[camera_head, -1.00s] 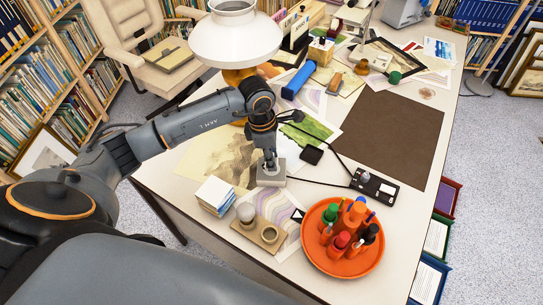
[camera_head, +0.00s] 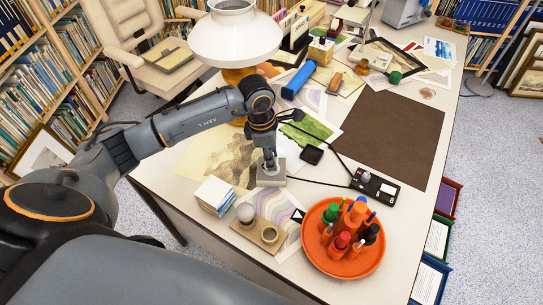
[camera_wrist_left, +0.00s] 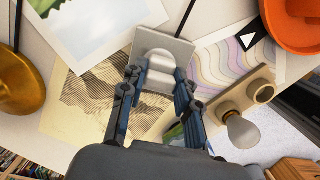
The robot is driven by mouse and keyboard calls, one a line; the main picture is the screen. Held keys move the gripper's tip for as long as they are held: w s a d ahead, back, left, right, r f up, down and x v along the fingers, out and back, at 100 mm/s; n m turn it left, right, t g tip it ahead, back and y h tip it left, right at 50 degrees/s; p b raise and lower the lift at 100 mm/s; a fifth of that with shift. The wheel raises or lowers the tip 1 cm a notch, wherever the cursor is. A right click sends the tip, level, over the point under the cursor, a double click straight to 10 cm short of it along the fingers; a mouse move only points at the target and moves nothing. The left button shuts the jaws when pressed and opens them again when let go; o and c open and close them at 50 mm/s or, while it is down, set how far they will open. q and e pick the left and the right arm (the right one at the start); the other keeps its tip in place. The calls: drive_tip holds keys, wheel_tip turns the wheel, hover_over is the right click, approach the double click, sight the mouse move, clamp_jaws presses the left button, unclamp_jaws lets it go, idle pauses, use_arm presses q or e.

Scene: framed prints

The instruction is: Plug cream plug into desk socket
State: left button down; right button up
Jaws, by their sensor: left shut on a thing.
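My left gripper (camera_head: 268,158) points down over the desk and is shut on a pale cream plug (camera_wrist_left: 158,72), best seen in the left wrist view. The plug is over a square grey plate (camera_head: 271,180), which also shows in the left wrist view (camera_wrist_left: 178,44). The fingers hide part of the plug, and I cannot tell whether it is seated or only touching. A dark cord runs from beside the plate to a black socket strip (camera_head: 385,190) on the right. My right gripper is not in view.
An orange tray of bottles (camera_head: 345,262) stands at front right. A wooden board (camera_head: 256,240) with a bulb and a ring is nearer, beside a stack of cards (camera_head: 216,195). A white-shaded lamp (camera_head: 236,38) stands behind my arm. A brown mat (camera_head: 390,130) lies clear on the right.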

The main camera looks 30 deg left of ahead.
use_arm(q)
drive_tip(key=shift+f+b, duration=0.55)
drive_tip(key=shift+f, duration=0.05)
drive_tip(key=c, duration=0.9)
unclamp_jaws()
drive_tip(key=shift+r, duration=0.1)
wheel_tip(320, 180, up, 12)
drive_tip(key=a, duration=0.1)
drive_tip(key=shift+s+a, duration=0.3)
drive_tip(key=shift+s, duration=0.1)
